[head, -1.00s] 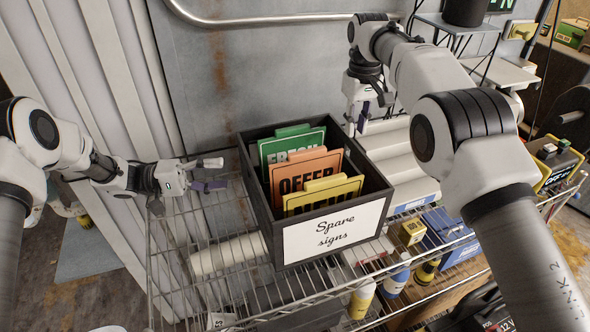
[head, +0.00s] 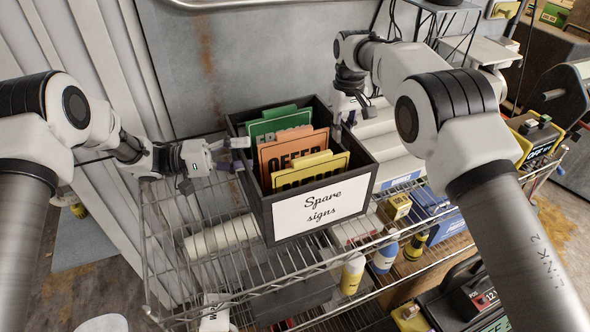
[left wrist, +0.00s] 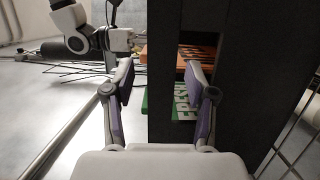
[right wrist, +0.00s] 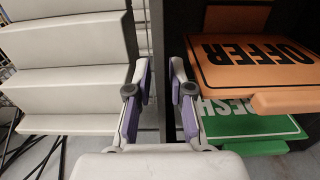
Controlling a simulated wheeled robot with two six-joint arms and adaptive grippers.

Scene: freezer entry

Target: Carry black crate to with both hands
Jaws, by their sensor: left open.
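The black crate (head: 351,204) with a white "Spare signs" label stands on a wire shelf, holding green, orange and yellow signs. My left gripper (head: 238,154) is open at its left wall. In the left wrist view the crate wall (left wrist: 162,120) has a slot showing signs, and the open fingers (left wrist: 160,85) face the strip beside it. My right gripper (head: 345,122) points down at the right wall's rim. In the right wrist view its fingers (right wrist: 160,85) are on either side of the dark wall; whether they press on it is unclear.
The wire shelf (head: 165,240) has free room left of the crate. White stepped blocks (right wrist: 65,70) stand close on the right. Bottles (head: 353,273), a yellow box (head: 396,207) and a blue box (head: 440,215) sit below and right. A grey wall is behind.

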